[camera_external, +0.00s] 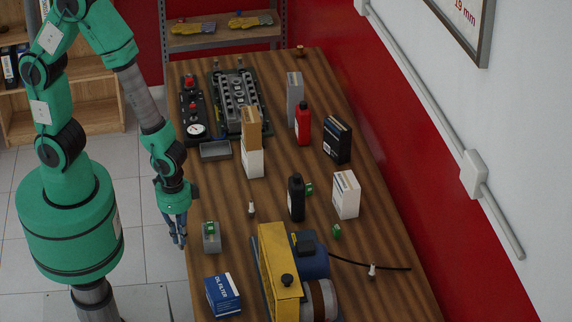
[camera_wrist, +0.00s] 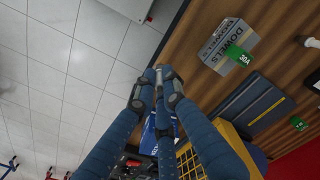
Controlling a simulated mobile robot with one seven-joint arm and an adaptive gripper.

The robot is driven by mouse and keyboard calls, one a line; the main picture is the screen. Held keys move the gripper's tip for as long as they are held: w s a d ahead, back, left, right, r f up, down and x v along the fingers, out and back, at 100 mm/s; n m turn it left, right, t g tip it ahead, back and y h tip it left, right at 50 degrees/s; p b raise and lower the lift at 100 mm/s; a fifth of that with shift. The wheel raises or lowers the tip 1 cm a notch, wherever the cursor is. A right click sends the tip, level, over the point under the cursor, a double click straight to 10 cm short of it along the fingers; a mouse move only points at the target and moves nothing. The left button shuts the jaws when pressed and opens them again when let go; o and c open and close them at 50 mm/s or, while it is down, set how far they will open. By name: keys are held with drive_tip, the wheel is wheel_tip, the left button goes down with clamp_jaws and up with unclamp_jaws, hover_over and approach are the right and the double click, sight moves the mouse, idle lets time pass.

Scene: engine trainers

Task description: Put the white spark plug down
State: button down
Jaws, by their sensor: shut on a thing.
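My gripper (camera_external: 178,238) hangs at the left edge of the wooden table (camera_external: 225,195), beside a small grey box with a green fuse on top. In the wrist view its fingers (camera_wrist: 157,88) are closed together at the table edge. A small pale piece shows between the fingertips; it looks like the white spark plug (camera_wrist: 149,75), mostly hidden by the fingers. Two other small white plug-like things stand on the table, one at the middle (camera_external: 251,209) and one near the right edge (camera_external: 372,271).
The grey box (camera_external: 211,242) is nearest my gripper. A blue oil filter box (camera_external: 223,296) and a yellow machine (camera_external: 278,270) stand in front. A black bottle (camera_external: 296,200) and white box (camera_external: 346,196) stand farther right. Bare wood lies behind the grey box.

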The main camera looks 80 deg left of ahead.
drive_tip(key=s+d+r+p, duration=0.4)
drive_tip(key=d+r+p, duration=0.1)
drive_tip(key=d+r, duration=0.1)
drive_tip(key=shift+d+r+n+p, duration=0.25)
drive_tip(key=shift+d+n+p, duration=0.05)
drive_tip(key=shift+p, duration=0.1)
drive_tip(key=shift+w+d, duration=0.1)
drive_tip(key=shift+w, duration=0.05)
drive_tip(key=p, duration=0.1)
hover_over(217, 283)
drive_tip(key=shift+f, duration=0.75)
drive_tip(key=shift+f, duration=0.1)
drive_tip(key=shift+f, duration=1.65)
drive_tip(key=shift+f, duration=0.15)
drive_tip(key=c, duration=1.8)
unclamp_jaws()
drive_tip(key=shift+c, duration=0.2)
